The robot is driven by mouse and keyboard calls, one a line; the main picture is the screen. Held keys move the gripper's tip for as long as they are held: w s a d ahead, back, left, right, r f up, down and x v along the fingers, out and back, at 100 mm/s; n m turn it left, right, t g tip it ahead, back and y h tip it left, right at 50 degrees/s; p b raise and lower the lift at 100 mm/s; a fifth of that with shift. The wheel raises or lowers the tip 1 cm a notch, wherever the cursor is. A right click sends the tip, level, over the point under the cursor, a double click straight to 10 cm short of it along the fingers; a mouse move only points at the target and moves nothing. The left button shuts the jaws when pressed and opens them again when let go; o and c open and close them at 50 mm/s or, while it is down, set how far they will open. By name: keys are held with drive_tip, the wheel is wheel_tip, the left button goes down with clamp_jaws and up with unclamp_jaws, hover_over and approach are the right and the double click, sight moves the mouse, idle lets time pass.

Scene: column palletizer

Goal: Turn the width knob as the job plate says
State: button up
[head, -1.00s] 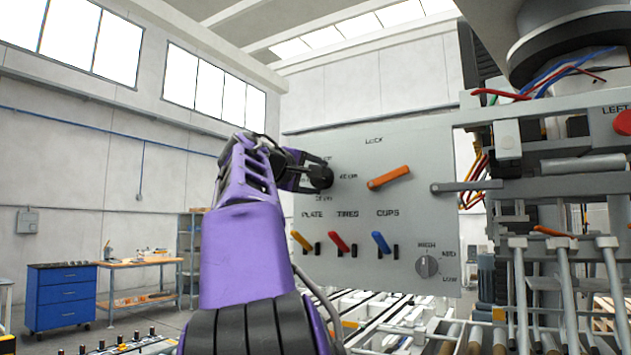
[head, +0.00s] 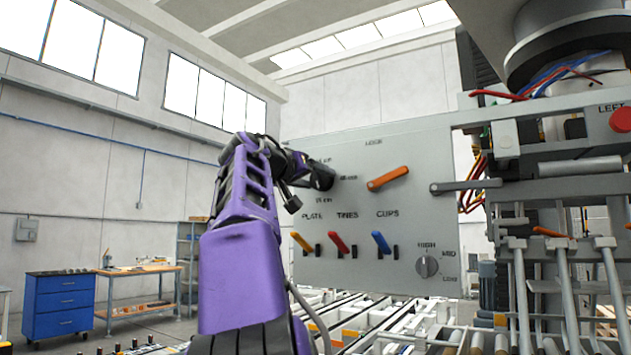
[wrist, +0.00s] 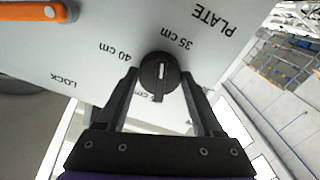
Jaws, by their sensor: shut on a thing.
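The dark round width knob (wrist: 160,76) sits on the grey panel, with a white mark on its raised bar. In the wrist view the mark lies on the side between the printed 40 cm and 35 cm; a third label is partly hidden behind my gripper. My gripper (wrist: 160,84) is shut on the knob, one finger on each side. In the head view the knob (head: 322,177) is at the panel's upper left, with my gripper's end against it. No readable job plate shows.
Conveyor rollers lie below.

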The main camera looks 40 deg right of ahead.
drive_tip(key=shift+m, duration=2)
drive_tip(key=o, duration=1.4)
drive_tip(key=b+v, duration=0.2)
drive_tip(key=v, duration=1.5)
drive_tip(key=shift+s+a, duration=0.15)
drive_tip(key=shift+a, duration=0.05)
